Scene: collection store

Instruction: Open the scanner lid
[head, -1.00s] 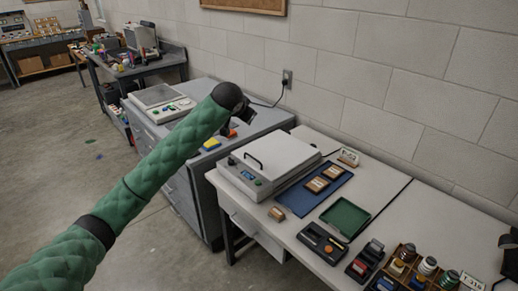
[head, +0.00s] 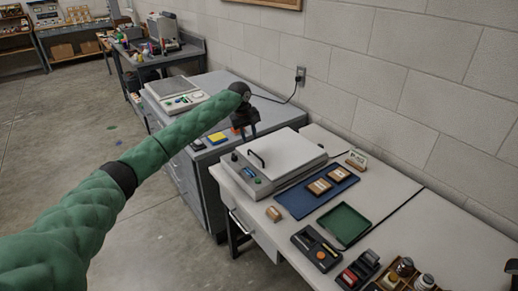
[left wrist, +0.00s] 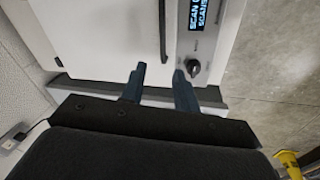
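The scanner (head: 282,160) is a light grey flat box on the near table, with its white lid (head: 285,152) lying shut. A dark bar handle (head: 256,158) stands on the lid, near the front panel with its small display. In the left wrist view the lid (left wrist: 100,35), the handle (left wrist: 163,30), the display (left wrist: 199,13) and a dark knob (left wrist: 192,67) show. My left gripper (head: 246,131) is just left of and above the scanner, apart from the handle. Its two fingers (left wrist: 159,84) are spread with nothing between them. My right gripper is not seen.
A blue tray (head: 293,205) with two small framed pieces and a green tray (head: 343,223) lie right of the scanner. A small brown block (head: 273,213) sits near the table's front edge. A grey cabinet (head: 195,170) with another device stands to the left.

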